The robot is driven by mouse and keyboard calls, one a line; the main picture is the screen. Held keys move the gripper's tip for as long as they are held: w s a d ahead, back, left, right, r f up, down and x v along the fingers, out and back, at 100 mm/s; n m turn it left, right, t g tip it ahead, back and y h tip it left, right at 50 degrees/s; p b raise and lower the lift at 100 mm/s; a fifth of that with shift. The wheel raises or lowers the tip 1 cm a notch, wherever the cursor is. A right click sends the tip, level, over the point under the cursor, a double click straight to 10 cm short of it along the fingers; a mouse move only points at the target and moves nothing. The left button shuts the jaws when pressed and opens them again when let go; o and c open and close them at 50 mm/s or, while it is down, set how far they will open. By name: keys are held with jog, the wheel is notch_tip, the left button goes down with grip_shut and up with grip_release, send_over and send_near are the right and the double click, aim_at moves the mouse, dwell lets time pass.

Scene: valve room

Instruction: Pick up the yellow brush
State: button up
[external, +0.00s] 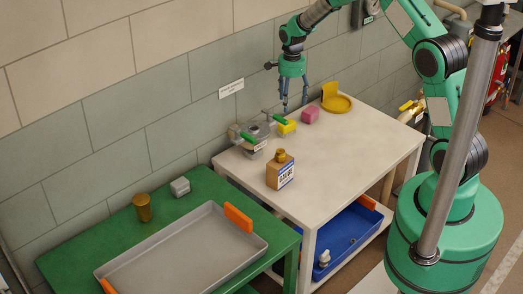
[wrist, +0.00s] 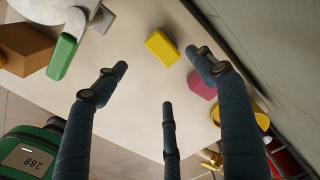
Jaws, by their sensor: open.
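A small yellow block (external: 287,127) lies on the white table, near the wall; it also shows in the wrist view (wrist: 162,47). It is the likely yellow brush, but I see no bristles or handle on it. A yellow round dish-like thing with an upright part (external: 337,102) stands farther right, at the wrist view's right edge (wrist: 255,117). My gripper (external: 294,106) points down above the table by the yellow block, fingers spread and empty. In the wrist view its three fingers (wrist: 160,76) are apart, with the block beyond the fingertips, untouched.
A pink block (external: 310,115) lies close right of the yellow block. Grey metal fittings with green levers (external: 253,140) stand close on its left. A brown box-shaped bottle (external: 281,170) stands nearer the front. The white table's right half (external: 350,145) is largely clear. The wall runs close behind.

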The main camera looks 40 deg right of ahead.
jog(key=b, duration=0.1)
send_over(287, 128)
jog(key=d, duration=0.2)
jog(key=f, duration=0.7)
jog(key=shift+w+d, duration=0.15)
jog(key=shift+w, duration=0.25)
jog(key=shift+w+f+b, duration=0.1)
jog(key=shift+f+b, duration=0.75)
jog(key=shift+f, duration=1.75)
jog(key=c, duration=1.3)
